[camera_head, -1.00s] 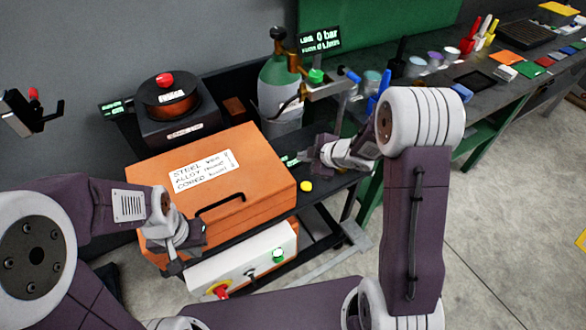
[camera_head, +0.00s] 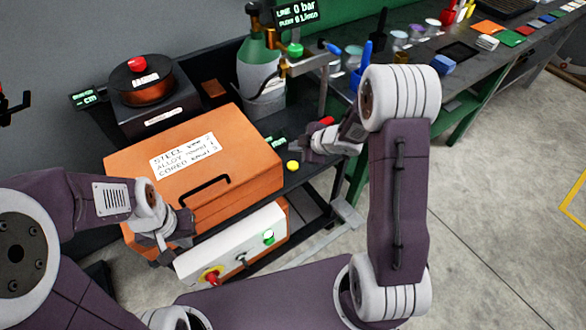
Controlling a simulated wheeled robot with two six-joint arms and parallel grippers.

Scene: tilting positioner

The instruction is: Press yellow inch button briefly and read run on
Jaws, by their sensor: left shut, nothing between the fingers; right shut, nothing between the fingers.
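A small yellow button (camera_head: 293,165) sits on the dark cart top just right of the orange case. A small dark display with green characters (camera_head: 278,142) is just behind it, partly hidden and too small to read. My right gripper (camera_head: 298,149) is shut and empty, close behind and above the yellow button; I cannot tell whether it touches anything. My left gripper (camera_head: 180,240) is shut and empty, low in front of the orange case's left part, above the white control panel.
The orange case (camera_head: 245,165) has a labelled lid. The white panel (camera_head: 240,240) carries a green button (camera_head: 269,237), a switch and a red knob (camera_head: 212,278). A gas cylinder (camera_head: 262,75) and a copper-coloured spool (camera_head: 145,88) stand behind. A cluttered bench (camera_head: 470,75) runs right.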

